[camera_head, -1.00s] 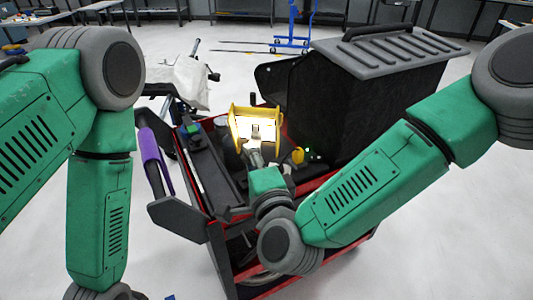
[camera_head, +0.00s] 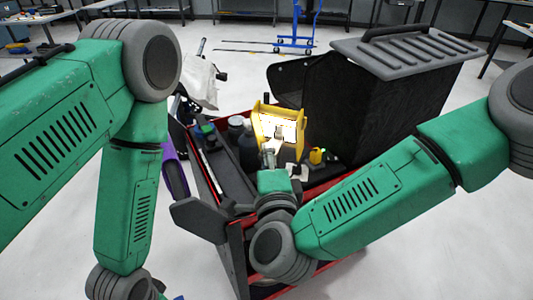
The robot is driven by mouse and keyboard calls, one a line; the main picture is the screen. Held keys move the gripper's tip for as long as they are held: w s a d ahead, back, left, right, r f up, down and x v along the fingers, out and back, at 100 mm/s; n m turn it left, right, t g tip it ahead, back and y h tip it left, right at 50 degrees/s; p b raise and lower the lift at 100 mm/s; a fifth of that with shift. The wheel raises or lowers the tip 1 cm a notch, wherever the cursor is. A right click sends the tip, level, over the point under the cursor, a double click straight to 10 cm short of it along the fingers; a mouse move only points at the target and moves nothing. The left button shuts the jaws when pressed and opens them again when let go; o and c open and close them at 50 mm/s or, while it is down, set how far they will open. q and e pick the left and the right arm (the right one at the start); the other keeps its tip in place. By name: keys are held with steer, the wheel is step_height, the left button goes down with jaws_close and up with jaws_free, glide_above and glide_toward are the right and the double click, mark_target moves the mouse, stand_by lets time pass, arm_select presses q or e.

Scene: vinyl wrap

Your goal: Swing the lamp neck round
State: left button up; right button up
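The work lamp (camera_head: 264,123) has a yellow frame and a bright lit face. It stands over the red and black cart, near the middle of the view. My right gripper (camera_head: 274,145) reaches up to the lamp's lower front edge and overlaps it in the picture. Its fingers are small and partly washed out by the glare, so I cannot tell whether they touch or grip the lamp. The lamp's neck is hidden behind the gripper and lamp head.
The red-edged cart (camera_head: 240,217) holds bottles (camera_head: 247,150) and a small yellow item (camera_head: 317,156). A large black case (camera_head: 385,105) with a grey ribbed lid stands close right of the lamp. A purple-handled item (camera_head: 176,178) is at the cart's left.

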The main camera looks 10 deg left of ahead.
steer(key=o, duration=0.4)
steer(key=shift+d+f, duration=0.1)
steer(key=shift+f, duration=0.25)
steer(key=shift+w+r, duration=0.1)
steer(key=shift+s+r, duration=0.1)
steer(key=shift+s, duration=0.1)
steer(key=v, duration=1.1)
steer(key=shift+s+d, duration=0.1)
steer(key=shift+s, duration=0.1)
